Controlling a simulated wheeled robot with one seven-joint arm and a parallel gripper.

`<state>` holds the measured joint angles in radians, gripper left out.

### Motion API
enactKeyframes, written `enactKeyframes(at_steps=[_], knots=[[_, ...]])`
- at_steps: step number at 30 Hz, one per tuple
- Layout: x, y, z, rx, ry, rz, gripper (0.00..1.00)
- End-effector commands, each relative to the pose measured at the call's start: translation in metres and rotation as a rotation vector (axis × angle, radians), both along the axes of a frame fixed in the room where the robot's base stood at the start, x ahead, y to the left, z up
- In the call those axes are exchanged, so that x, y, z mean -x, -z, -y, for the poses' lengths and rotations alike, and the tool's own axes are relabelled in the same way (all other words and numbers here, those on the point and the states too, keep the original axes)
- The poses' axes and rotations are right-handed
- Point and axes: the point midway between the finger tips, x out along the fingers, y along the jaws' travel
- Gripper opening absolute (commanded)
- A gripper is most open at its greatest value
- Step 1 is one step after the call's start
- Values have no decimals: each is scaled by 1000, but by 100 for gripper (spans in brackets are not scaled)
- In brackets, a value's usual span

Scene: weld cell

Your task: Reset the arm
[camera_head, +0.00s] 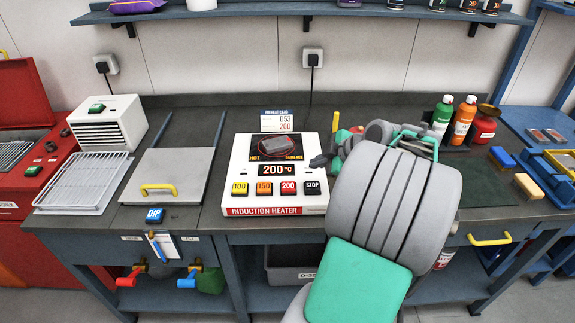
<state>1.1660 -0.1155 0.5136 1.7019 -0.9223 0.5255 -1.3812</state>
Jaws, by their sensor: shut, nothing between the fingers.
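My arm reaches up from the bottom right of centre, its large grey and green links in front of the bench. My gripper (319,161) shows only in small part, as a dark grey tip at the right edge of the induction heater (275,211); the rest is hidden behind my arm. It is shut and appears empty. The white heater shows 200 °C on its display and has several buttons in front.
Left of the heater are a grey lidded box (168,171) with a yellow handle and a white wire rack (82,181). Green (443,112) and orange (463,119) bottles stand at the right. A shelf (235,9) runs above. My arm hides the bench's middle right.

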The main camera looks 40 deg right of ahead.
Motion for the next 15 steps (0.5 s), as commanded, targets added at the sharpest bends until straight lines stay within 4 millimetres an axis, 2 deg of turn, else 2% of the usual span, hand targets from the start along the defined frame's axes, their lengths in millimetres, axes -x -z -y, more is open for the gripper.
enactKeyframes(at_steps=[2, 5, 8, 10, 12, 15], knots=[[-1, 0, -2, -2, 0, -2, 0], [-12, -1, -32, -43, 17, -53, 0], [-25, -1, -95, -120, 85, -161, 0], [-23, 0, -149, -178, 169, -253, 0], [-10, 2, -198, -226, 273, -334, 0], [21, 6, -256, -281, 436, -417, 0]])
